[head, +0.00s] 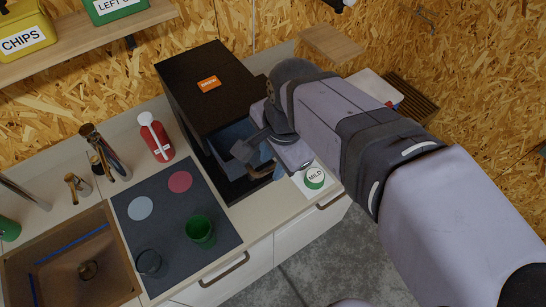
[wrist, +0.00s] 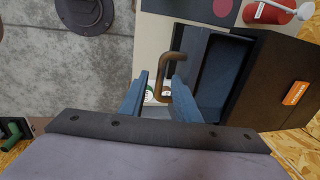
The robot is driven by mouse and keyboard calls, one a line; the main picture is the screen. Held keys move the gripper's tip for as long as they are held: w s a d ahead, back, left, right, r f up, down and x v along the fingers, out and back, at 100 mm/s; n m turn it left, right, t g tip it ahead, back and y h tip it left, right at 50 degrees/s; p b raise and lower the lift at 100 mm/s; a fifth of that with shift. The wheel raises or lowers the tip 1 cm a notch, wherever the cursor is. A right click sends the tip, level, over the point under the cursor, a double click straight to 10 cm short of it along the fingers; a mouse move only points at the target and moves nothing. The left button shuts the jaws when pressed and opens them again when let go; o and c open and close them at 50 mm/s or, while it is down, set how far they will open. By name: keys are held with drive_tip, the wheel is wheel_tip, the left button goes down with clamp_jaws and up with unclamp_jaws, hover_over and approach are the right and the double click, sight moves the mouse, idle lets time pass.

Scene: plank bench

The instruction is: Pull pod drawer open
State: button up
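The pod drawer's cabinet (head: 205,85) is a dark box with an orange label, standing on the counter. A blue-grey inner surface (wrist: 222,75) shows at its front in the wrist view; how far the drawer stands out is hard to tell. A brown bent handle (wrist: 166,66) projects from the front. My gripper (wrist: 160,72) is open, its two blue fingers apart on either side of the handle, with gaps visible. In the head view my gripper (head: 262,160) is in front of the cabinet and hides much of the drawer front.
A green-and-white round item marked MILD (head: 314,178) lies on the counter right of the gripper. A red bottle (head: 157,138) stands left of the cabinet. A dark mat (head: 160,235) with a green cup (head: 200,231) lies in front of the bottle. The floor before the counter is open.

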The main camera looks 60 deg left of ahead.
clamp_jaws()
drive_tip(key=d+b, duration=0.2)
drive_tip(key=d, duration=0.2)
drive_tip(key=shift+d, duration=0.15)
unclamp_jaws()
idle(0.3)
